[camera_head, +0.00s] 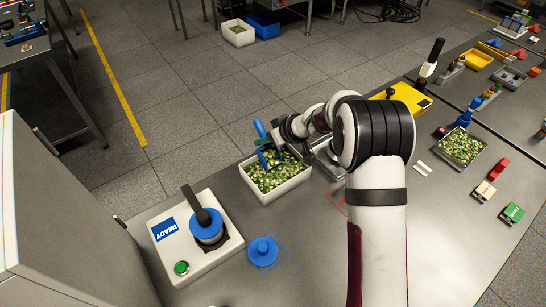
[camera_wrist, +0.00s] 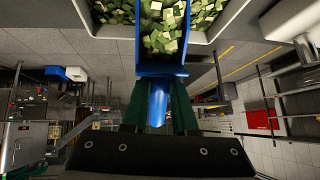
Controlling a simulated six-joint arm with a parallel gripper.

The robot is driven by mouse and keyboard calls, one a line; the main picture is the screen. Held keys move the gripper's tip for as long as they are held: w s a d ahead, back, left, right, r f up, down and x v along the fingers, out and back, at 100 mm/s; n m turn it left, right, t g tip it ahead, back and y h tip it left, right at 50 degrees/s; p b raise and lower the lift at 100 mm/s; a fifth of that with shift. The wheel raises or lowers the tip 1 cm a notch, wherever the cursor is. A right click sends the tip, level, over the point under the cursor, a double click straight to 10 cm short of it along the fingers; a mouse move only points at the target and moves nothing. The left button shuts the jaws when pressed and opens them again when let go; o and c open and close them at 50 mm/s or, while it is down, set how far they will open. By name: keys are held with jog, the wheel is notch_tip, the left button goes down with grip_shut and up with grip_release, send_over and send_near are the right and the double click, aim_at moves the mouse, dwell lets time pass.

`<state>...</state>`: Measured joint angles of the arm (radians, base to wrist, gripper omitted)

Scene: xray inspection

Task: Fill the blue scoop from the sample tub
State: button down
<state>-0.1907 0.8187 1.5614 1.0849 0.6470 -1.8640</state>
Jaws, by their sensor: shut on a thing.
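My gripper (camera_wrist: 158,105) is shut on the handle of the blue scoop (camera_wrist: 160,68). In the head view the scoop (camera_head: 268,157) is over the white sample tub (camera_head: 263,197), its lower part down at the green contents. The tub holds many pale and dark green chopped pieces. In the wrist view green pieces (camera_wrist: 163,28) show between the scoop's side walls, with more tub contents on both sides. How full the scoop is, I cannot tell exactly. My gripper's fingers are small and partly hidden in the head view.
A white device (camera_head: 178,262) with a blue-lidded cup (camera_head: 207,228) and a green button stands left of the tub. A blue knobbed lid (camera_head: 263,251) lies on the table in front. A grey tray of green pieces (camera_head: 461,147) and small coloured blocks are at the right.

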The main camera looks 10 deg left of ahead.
jog(key=shift+s+d, duration=0.2)
dwell(0.6)
jog(key=shift+s+d+f, duration=0.15)
jog(key=shift+s+d, duration=0.2)
dwell(0.9)
jog(key=shift+s+d, duration=0.4)
dwell(1.1)
dwell(0.4)
notch_tip(320, 180, up, 2)
jog(key=shift+a+r+g+h, duration=0.15)
jog(key=shift+r+g+h, duration=0.1)
jog(key=shift+g+h, duration=0.4)
notch_tip(320, 180, up, 7)
jog(key=g+h, duration=0.2)
jog(key=shift+f, duration=0.15)
